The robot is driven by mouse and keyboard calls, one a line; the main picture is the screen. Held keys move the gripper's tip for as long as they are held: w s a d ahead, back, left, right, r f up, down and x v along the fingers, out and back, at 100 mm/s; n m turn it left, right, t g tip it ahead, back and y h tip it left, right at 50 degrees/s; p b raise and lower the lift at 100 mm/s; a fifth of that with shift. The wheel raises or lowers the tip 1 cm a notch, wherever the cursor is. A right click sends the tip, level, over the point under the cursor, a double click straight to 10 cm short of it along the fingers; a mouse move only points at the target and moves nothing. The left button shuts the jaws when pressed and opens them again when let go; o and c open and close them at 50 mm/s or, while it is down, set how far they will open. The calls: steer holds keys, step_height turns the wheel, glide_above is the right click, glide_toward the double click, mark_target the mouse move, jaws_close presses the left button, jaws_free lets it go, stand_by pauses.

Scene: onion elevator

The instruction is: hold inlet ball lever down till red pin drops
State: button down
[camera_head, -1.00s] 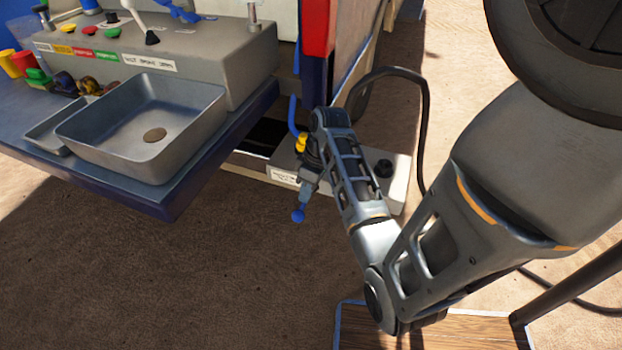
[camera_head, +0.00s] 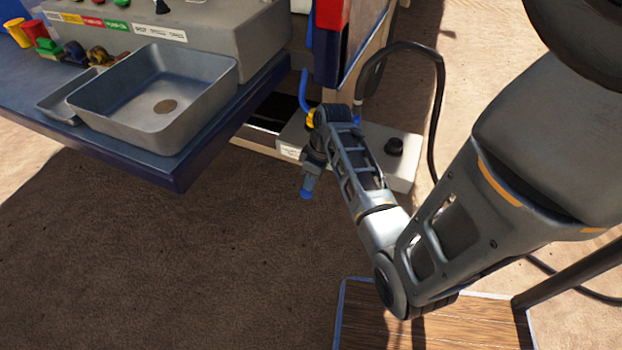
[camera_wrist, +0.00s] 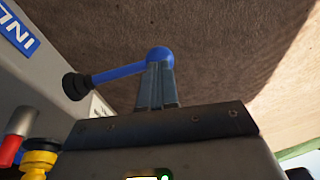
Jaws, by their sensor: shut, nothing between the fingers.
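The blue inlet lever (camera_wrist: 120,73) runs from a black pivot knob at the left to a blue ball (camera_wrist: 160,56) at its end in the wrist view. My gripper (camera_wrist: 158,80) is shut and empty, its fingertips against or just short of the ball; I cannot tell if they touch. In the head view the ball (camera_head: 305,194) shows just past my gripper (camera_head: 309,182), low beside the machine.
A yellow fitting (camera_wrist: 39,158) sits by the red part. A blue sign (camera_wrist: 15,28) is on the pale wall. In the head view, a counter (camera_head: 110,165) with a grey sink (camera_head: 195,105) is at left, a black hose (camera_head: 438,110) at right. Open dirt ground lies below.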

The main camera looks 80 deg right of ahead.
mark_target(310, 195)
steer(key=shift+a+f+h, duration=0.2)
steer(key=shift+f+h, duration=0.2)
steer(key=shift+f, duration=0.1)
steer(key=shift+a+f+h, duration=0.2)
steer(key=shift+f+h, duration=0.2)
steer(key=shift+f, duration=0.1)
step_height(310, 195, down, 3)
steer(key=g+h, duration=0.1)
steer(key=h, duration=0.2)
steer(key=shift+w+f, duration=0.1)
steer(key=shift+f, duration=0.75)
